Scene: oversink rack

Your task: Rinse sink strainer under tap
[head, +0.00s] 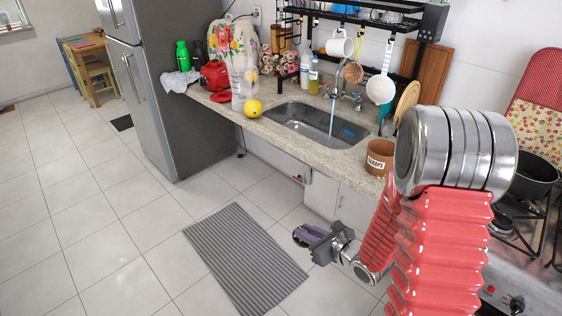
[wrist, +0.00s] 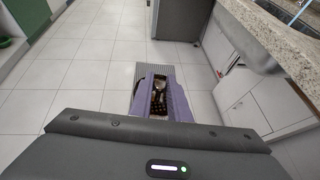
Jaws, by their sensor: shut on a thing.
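My gripper (head: 303,236) hangs in front of the counter, below its top and above the floor mat. In the wrist view its purple fingers (wrist: 160,96) are shut on a small dark and silvery thing, which I take for the sink strainer (wrist: 158,92). The fingers hide its sides, and its details are too small to tell. The tap (head: 345,92) stands behind the steel sink (head: 285,118). A stream of water (head: 332,118) falls from it into the basin. My gripper is well apart from the water, lower and nearer to me.
A brown pot (head: 380,157) stands at the counter's front edge, right of the sink. A yellow ball-like fruit (head: 253,108) lies left of the sink. Cups and ladles hang from the rack (head: 360,18) above. A grey striped mat (head: 245,262) lies on the open floor. Cabinet doors (wrist: 255,105) are on the right.

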